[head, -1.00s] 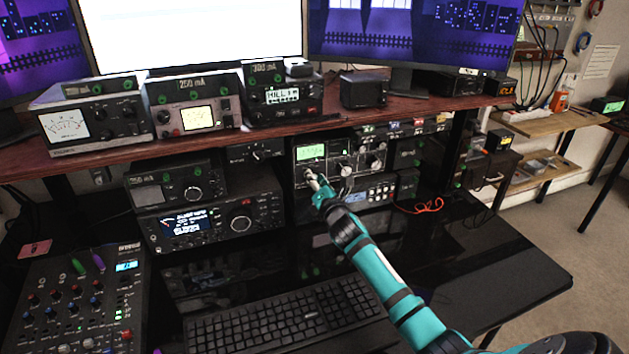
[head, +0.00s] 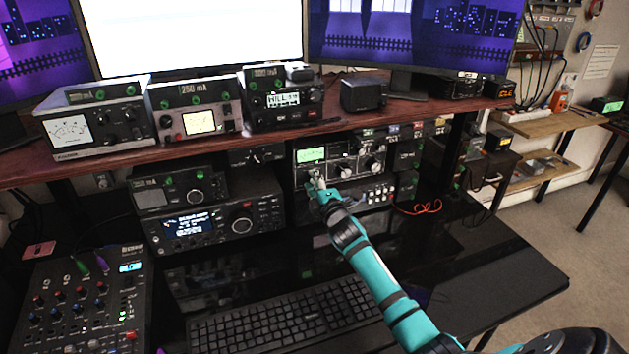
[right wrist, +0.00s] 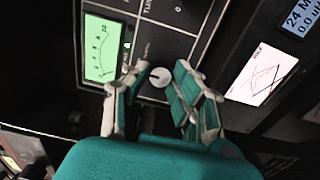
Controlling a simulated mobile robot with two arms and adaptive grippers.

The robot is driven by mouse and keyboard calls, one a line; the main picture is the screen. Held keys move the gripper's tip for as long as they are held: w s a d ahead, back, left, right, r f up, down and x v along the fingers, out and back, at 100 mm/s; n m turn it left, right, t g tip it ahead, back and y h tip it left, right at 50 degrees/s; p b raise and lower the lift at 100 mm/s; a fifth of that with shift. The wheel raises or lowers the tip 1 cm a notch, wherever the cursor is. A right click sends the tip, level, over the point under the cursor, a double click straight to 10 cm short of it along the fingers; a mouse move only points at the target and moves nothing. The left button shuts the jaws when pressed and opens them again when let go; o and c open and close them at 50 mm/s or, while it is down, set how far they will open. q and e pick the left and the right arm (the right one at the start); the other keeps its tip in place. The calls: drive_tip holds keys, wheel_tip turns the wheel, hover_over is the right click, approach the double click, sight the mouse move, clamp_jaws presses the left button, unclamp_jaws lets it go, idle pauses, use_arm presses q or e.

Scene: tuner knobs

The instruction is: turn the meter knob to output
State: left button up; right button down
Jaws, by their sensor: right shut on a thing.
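The tuner (head: 357,150) is a black-faced unit under the shelf with a lit green meter (head: 311,155) at its left and larger round knobs to the right. The meter also shows in the right wrist view (right wrist: 106,47), turned on its side. A small pale round meter knob (right wrist: 160,77) with a dark pointer mark sits beside it. My right gripper (right wrist: 158,85) has its fingers on both sides of this knob, shut on it. In the head view my right gripper (head: 317,182) is at the tuner's lower left and hides the knob. My left gripper is not in view.
Radios (head: 215,215) stand to the left of the tuner, and several meters line the shelf (head: 180,148) above. A keyboard (head: 285,318) and a mixer (head: 80,300) lie on the desk. A red cable (head: 420,208) lies to the right. The dark desktop right of my arm is clear.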

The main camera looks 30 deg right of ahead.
drive_tip(key=shift+m+p, duration=0.9)
drive_tip(key=shift+m, duration=3.3)
drive_tip(key=c, duration=1.1)
unclamp_jaws()
drive_tip(key=shift+s, duration=0.1)
drive_tip(key=v, duration=1.1)
drive_tip(key=shift+s+a, duration=0.15)
drive_tip(key=shift+s, duration=0.25)
